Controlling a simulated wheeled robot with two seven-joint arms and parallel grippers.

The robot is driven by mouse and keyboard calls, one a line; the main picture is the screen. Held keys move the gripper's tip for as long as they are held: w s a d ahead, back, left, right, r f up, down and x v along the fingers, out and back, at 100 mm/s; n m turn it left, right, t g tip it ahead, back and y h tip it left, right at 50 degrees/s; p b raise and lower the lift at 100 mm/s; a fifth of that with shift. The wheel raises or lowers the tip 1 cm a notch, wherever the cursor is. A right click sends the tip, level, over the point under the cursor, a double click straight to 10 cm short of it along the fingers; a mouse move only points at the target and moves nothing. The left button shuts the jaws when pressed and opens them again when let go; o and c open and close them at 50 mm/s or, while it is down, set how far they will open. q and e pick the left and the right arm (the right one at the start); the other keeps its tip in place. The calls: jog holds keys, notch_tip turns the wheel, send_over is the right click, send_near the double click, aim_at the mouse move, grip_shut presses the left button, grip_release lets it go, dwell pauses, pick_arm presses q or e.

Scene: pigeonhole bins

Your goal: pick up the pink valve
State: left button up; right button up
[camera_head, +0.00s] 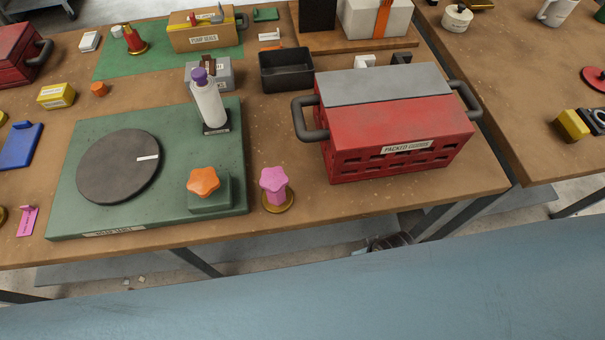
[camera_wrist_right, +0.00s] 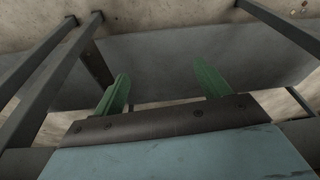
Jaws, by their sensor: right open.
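The pink valve (camera_head: 274,184) has a star-shaped knob and stands upright on a round brass base near the table's front edge. It stands just right of the green board (camera_head: 110,217), apart from the red crate. My right gripper (camera_wrist_right: 165,92) shows in the right wrist view with its two green fingers spread and nothing between them. It faces metal table legs and the floor, and the valve is not in that view. Neither gripper shows in the head view.
An orange star knob (camera_head: 204,183) on a green block sits close left of the valve. A white bottle (camera_head: 208,103) with a purple top stands behind. A red crate (camera_head: 395,130) with dark handles stands to the right. Bare table lies right of the valve. A black bin (camera_head: 286,72) is farther back.

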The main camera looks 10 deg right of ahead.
jog(key=w+a+r+y+p, duration=0.1)
jog(key=w+a+r+p, duration=0.1)
jog(key=r, duration=0.7)
jog(key=w+a+r+p, duration=0.1)
jog(key=r+p, duration=0.1)
jog(key=r, duration=0.8)
notch_tip(320, 180, up, 13)
jog(key=m+g+y+p, duration=0.2)
send_over(273, 176)
jog(key=s, duration=0.3)
jog(key=shift+w+r, duration=0.15)
jog(key=shift+w, duration=0.1)
jog(key=w+r+m+h, duration=0.3)
jog(key=h, duration=0.1)
jog(key=shift+g, duration=0.3)
jog(key=f, duration=0.7)
jog(key=shift+d+f, duration=0.25)
jog(key=shift+s+a+f, duration=0.1)
jog(key=shift+s+f, duration=0.05)
jog(key=shift+f, duration=1.2)
jog(key=shift+s+a+f, duration=0.1)
jog(key=shift+s+f, duration=0.05)
jog(key=shift+f, duration=1.2)
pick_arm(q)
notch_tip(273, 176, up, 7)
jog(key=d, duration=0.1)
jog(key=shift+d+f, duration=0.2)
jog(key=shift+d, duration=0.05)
pick_arm(e)
jog(key=shift+c, duration=0.2)
